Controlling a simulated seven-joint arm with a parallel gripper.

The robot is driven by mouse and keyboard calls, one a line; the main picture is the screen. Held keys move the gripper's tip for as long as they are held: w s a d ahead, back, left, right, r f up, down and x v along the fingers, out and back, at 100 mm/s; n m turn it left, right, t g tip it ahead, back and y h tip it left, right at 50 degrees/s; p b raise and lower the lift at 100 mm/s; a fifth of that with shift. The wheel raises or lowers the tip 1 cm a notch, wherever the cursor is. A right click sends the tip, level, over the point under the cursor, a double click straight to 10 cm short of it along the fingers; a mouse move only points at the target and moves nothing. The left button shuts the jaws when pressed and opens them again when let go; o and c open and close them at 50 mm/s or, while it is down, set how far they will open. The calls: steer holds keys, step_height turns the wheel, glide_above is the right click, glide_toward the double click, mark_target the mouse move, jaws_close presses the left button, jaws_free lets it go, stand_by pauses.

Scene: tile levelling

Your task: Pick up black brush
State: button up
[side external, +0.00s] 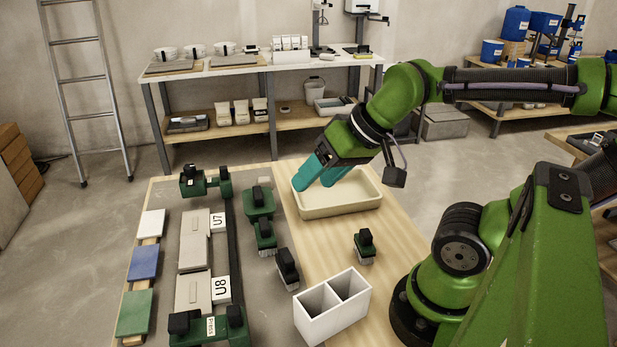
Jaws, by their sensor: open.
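My gripper (319,178) has teal fingers, is open and appears empty. It points down over the left part of the beige tray (345,207), behind and above the brush, and apart from it. I cannot tell how far its tips are above the tray floor.
Green tools with black handles stand near the brush, at left (264,236) and right (364,247). A white two-slot box (332,308) stands close in front. Left are grey tiles (194,240), a green-ended frame (208,328) and coloured tiles (143,262).

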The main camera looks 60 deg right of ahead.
mark_target(287, 267)
steer(key=w+a+f+n+g+h, duration=0.1)
steer(key=w+f+n+g, duration=0.25)
steer(key=n, duration=1.25)
steer(key=w+a+f+n+g+h, duration=0.1)
steer(key=w+a+f+n+g, duration=0.2)
steer(key=n, duration=1.4)
steer(key=shift+g, duration=0.25)
steer(key=f, duration=0.5)
steer(key=d+f, duration=0.1)
steer(key=f, duration=1.1)
steer(key=shift+s+d, duration=0.25)
jaws_close()
